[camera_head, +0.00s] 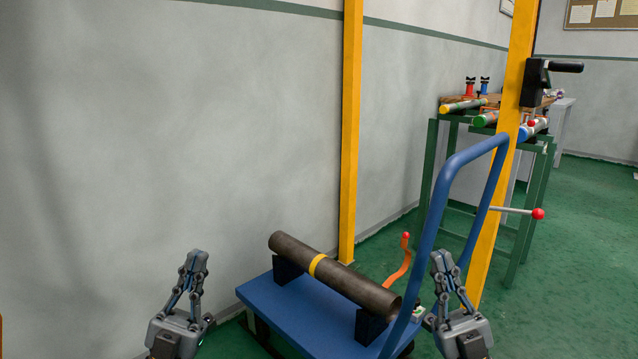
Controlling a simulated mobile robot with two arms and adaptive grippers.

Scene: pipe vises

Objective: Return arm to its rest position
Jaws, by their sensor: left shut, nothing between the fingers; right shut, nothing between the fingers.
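My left gripper (194,267) is at the lower left, pointing up, shut and empty, to the left of the blue cart. My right gripper (443,264) is at the lower right, pointing up, shut and empty, close to the cart's blue handle in the picture. A dark pipe (340,278) with a yellow band lies on black supports on the blue cart (285,310), between the two grippers. Neither gripper touches the pipe. Most of both arms is out of view.
The cart's curved blue handle (433,215) rises at right. Yellow posts (350,130) stand behind the cart and at right. A red-tipped lever (538,213) sticks out there. A green stand (428,165) with coloured pipes is further back. Green floor (575,260) is clear at right.

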